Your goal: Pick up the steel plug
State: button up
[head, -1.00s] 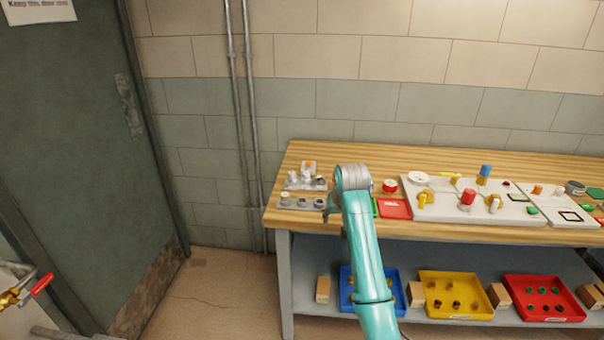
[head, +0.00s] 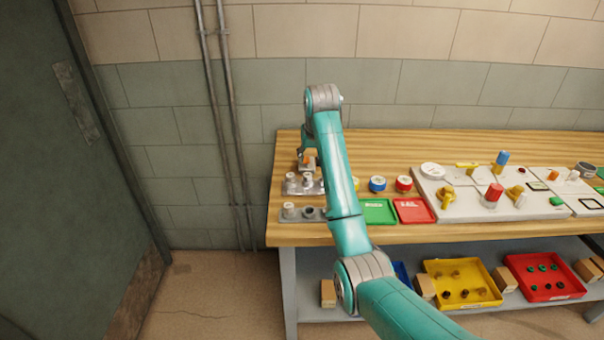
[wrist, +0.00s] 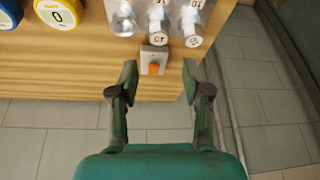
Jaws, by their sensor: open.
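Several grey metal plugs with pale tops stand in two grey holders at the left end of the bench. The rear holder's plugs are a left one (head: 290,178) and a right one (head: 307,179). In the wrist view, labelled plugs (wrist: 157,28) (wrist: 191,28) show at the top. I cannot tell for certain which is the steel plug. My gripper (wrist: 160,76) is open and empty, pointing at a small grey block with an orange piece (wrist: 153,66) behind the rear holder.
Blue (head: 377,184) and red (head: 404,184) round gauges, a green tray (head: 378,212) and a red tray (head: 415,211) lie right of my arm. A pale board (head: 440,205) with fittings is farther right. The wall and pipes (head: 228,110) are close behind.

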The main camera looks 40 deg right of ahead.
aim_at(308, 175)
jog(key=x, duration=0.9)
jog(key=shift+w+d+f, duration=0.1)
jog(key=shift+f, duration=0.25)
grip_shut()
